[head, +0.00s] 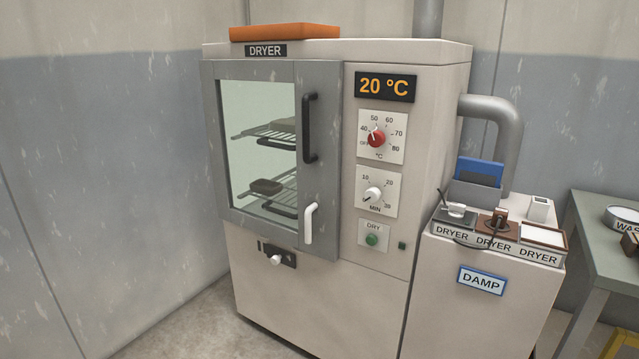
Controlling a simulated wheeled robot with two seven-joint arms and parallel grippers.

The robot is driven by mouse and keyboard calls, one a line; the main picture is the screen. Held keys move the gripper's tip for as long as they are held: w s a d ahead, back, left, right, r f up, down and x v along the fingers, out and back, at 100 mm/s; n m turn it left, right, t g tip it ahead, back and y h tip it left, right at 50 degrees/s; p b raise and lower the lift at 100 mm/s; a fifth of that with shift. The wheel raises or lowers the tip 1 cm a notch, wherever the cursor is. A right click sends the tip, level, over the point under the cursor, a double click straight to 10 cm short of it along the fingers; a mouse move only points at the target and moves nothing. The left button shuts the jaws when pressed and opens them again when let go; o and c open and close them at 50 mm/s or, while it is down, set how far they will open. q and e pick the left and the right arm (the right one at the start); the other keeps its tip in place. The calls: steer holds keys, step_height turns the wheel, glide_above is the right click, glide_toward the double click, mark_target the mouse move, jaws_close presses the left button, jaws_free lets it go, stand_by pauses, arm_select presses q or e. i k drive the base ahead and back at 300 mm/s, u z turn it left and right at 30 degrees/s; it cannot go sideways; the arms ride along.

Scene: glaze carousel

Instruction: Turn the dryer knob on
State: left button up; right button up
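The dryer (440,110) is a tall cream cabinet with a grey-framed glass door that looks closed. On its right panel is a red knob (376,139) on a white dial marked OFF and 40 to 80 °C. Its pale pointer seems to tilt up and left; its exact setting is too small to tell. Below it is a white knob (373,194) on a dial marked MIN, its pointer toward the lower left. The display (384,87) above reads 20 °C. A green button (371,239) sits under the word DRY. Neither of my grippers is in view.
The door has a black handle (309,128) and a white lever (309,223) that stick out left of the knobs. A low cabinet (485,315) labelled DAMP stands at the right, with small trays labelled DRYER on top. A grey table (590,210) is farther right.

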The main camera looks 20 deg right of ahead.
mark_target(457, 210)
steer(key=z, duration=1.55)
steer(key=k, duration=0.6)
steer(key=z, duration=0.7)
steer(key=i, duration=2.1)
steer(key=u, duration=1.25)
steer(key=i, duration=0.2)
